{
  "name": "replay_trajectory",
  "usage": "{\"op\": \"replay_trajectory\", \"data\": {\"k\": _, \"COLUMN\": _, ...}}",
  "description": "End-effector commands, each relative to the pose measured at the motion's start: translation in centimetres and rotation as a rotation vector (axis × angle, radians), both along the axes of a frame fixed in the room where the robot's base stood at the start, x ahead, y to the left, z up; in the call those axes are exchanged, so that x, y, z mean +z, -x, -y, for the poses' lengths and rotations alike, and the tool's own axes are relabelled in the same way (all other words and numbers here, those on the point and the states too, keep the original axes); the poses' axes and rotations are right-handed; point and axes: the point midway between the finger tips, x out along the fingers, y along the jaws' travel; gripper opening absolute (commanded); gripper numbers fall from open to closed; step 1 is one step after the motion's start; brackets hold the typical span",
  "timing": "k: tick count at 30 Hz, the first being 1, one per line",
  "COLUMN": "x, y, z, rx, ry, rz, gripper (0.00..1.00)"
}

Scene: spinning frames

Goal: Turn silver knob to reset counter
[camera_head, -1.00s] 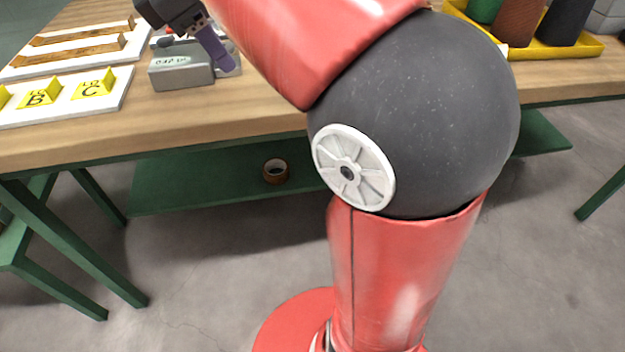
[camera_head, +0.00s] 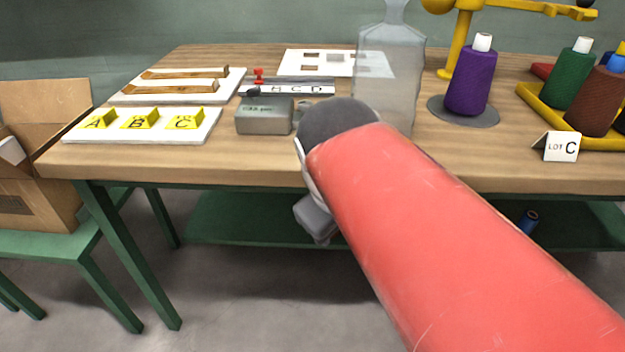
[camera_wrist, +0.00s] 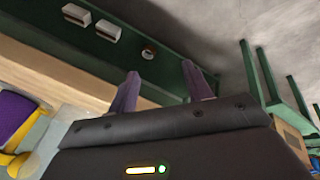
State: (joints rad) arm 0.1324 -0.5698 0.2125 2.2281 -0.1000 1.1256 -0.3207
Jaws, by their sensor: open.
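The counter (camera_head: 263,117) is a grey box with a dark black part on its top left, on the wooden table in the head view. Its right end is close to my arm, and I cannot clearly make out the silver knob there. My gripper (camera_wrist: 161,90) shows in the wrist view with two purple fingers spread apart and nothing between them. It points toward the green lower shelf (camera_wrist: 160,70), away from the counter. In the head view my gripper's fingers are hidden.
A white board with yellow A, B, C blocks (camera_head: 140,124) lies left of the counter. A clear bottle (camera_head: 390,70) stands behind my arm. A purple thread cone (camera_head: 470,78) and a LOT C card (camera_head: 561,146) are at right. A cardboard box (camera_head: 45,150) is far left.

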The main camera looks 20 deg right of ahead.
Motion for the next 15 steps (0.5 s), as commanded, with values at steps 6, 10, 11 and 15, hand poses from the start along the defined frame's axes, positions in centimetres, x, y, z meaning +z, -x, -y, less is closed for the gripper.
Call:
{"op": "replay_trajectory", "data": {"k": 6, "x": -2.3, "y": 1.6, "z": 0.6, "rx": -0.143, "ry": -0.139, "rz": 0.081, "gripper": 0.50}}
{"op": "replay_trajectory", "data": {"k": 10, "x": -2.9, "y": 2.0, "z": 0.7, "rx": -0.183, "ry": -0.181, "rz": 0.101, "gripper": 0.50}}
{"op": "replay_trajectory", "data": {"k": 11, "x": -3.0, "y": 2.0, "z": 0.8, "rx": -0.188, "ry": -0.186, "rz": 0.103, "gripper": 0.50}}
{"op": "replay_trajectory", "data": {"k": 15, "x": -3.1, "y": 2.1, "z": 0.8, "rx": -0.194, "ry": -0.192, "rz": 0.107, "gripper": 0.50}}
